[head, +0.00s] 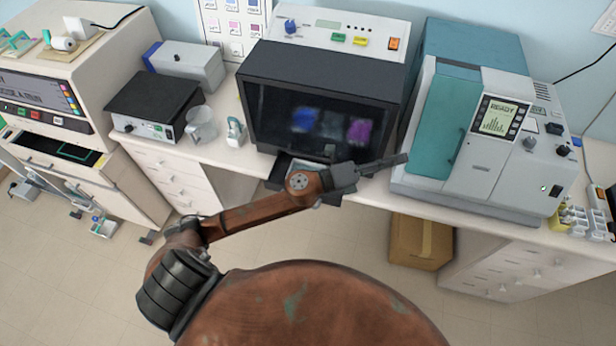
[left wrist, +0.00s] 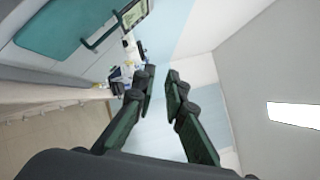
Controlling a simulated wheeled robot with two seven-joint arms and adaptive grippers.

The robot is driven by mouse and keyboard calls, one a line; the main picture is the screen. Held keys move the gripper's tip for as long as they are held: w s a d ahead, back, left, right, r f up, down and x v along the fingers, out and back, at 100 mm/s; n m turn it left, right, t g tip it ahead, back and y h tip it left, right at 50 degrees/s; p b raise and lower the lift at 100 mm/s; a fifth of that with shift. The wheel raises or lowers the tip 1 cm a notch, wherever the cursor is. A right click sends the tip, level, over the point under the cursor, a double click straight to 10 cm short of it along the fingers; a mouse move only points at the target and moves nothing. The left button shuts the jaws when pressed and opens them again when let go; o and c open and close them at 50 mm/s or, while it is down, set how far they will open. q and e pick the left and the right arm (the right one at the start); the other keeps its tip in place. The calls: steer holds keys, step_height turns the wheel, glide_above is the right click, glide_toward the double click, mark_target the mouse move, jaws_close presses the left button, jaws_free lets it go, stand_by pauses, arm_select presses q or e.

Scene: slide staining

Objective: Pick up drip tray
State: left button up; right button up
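A dark tray (head: 278,172) juts from the bottom front of the black-windowed staining machine (head: 322,110); I take it for the drip tray. My left arm crosses in front of it and hides its middle and right part. My left gripper (head: 396,161) is to the right of the tray, above the bench front between the staining machine and the teal-and-white machine. In the left wrist view the left gripper (left wrist: 161,78) has its two fingers apart with nothing between them. The tray does not show there. My right gripper is in neither view.
The teal-and-white machine (head: 480,130) stands close right of my left gripper. A clear beaker (head: 201,124) and a small white-and-teal bottle (head: 236,132) stand left of the staining machine. A cardboard box (head: 420,242) is on the floor under the bench.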

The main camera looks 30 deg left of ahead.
arm_select(q)
steer(key=s+d+f+m+g, duration=0.45)
steer(key=f+m+g, duration=0.35)
steer(key=m, duration=0.3)
steer(key=a+f+m+g+y, duration=0.45)
steer(key=a+f, duration=0.25)
steer(key=f, duration=0.3)
steer(key=a+f+m+y, duration=0.1)
steer(key=a+y, duration=0.2)
steer(key=a, duration=0.5)
steer(key=w+a+f+y, duration=0.1)
steer(key=a+y, duration=0.2)
steer(key=a, duration=0.5)
steer(key=w+a+f+m+g+y, duration=0.1)
steer(key=a+y, duration=0.2)
steer(key=a, duration=0.5)
steer(key=shift+w+m+y, duration=0.1)
steer(key=shift+m+y, duration=0.25)
steer(key=f, duration=0.2)
steer(key=shift+a+f+p, duration=0.25)
steer(key=shift+f+p, duration=0.1)
steer(key=shift+p, duration=0.05)
steer(key=f, duration=0.1)
steer(key=f+p, duration=0.1)
steer(key=f, duration=0.2)
steer(key=shift+d+f+p, duration=0.1)
steer(key=shift+d+p, duration=0.15)
steer(key=shift+p, duration=0.15)
steer(key=shift+f, duration=0.4)
steer(key=shift+c, duration=0.7)
